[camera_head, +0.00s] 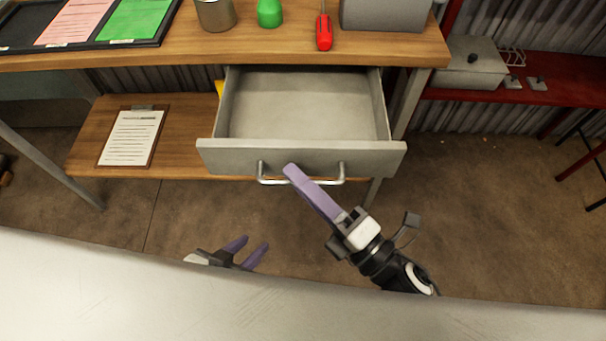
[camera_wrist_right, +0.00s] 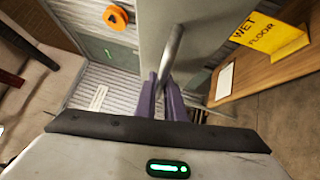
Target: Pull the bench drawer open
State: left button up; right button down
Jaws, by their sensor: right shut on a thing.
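The grey bench drawer (camera_head: 300,159) is pulled well out from under the wooden bench top, and its inside looks empty. Its metal bar handle (camera_head: 332,181) runs along the front and also shows in the right wrist view (camera_wrist_right: 173,47). My right gripper (camera_head: 292,170) is at the middle of the handle, its purple fingers shut on the bar. In the right wrist view the bar passes between the fingertips (camera_wrist_right: 162,98). My left gripper (camera_head: 252,250) is low in the head view, apart from the drawer, with its two purple fingers spread and nothing between them.
The wooden bench top (camera_head: 140,50) holds a metal cup (camera_head: 215,14), a green object (camera_head: 269,13) and a red-handled screwdriver (camera_head: 324,32). A clipboard (camera_head: 132,138) lies on the lower shelf. A yellow wet-floor sign (camera_wrist_right: 270,36) shows in the wrist view. A red bench (camera_head: 545,88) stands right.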

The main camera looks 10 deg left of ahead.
jog(key=c, duration=1.8)
grip_release()
jog(key=shift+c, duration=0.2)
jog(key=b+v, duration=0.1)
jog(key=v, duration=0.9)
jog(key=shift+d, duration=0.15)
jog(key=w+d+f+m+t+h+p, duration=0.25)
jog(key=w+d+f+m+h, duration=0.4)
jog(key=m, duration=0.75)
jog(key=s+d+f+m+g+h+p, duration=0.1)
jog(key=s+d+f+m+g+h, duration=0.2)
jog(key=f+m, duration=0.2)
jog(key=s+d+f+m+g+h+p, duration=0.1)
jog(key=s+d+f+m+g+h, duration=0.1)
jog(key=m, duration=0.6)
notch_tip(320, 180, down, 3)
jog(key=s+g+h, duration=0.1)
jog(key=s, duration=0.1)
jog(key=shift+s+d+m, duration=0.3)
jog(key=shift+d+m, duration=0.1)
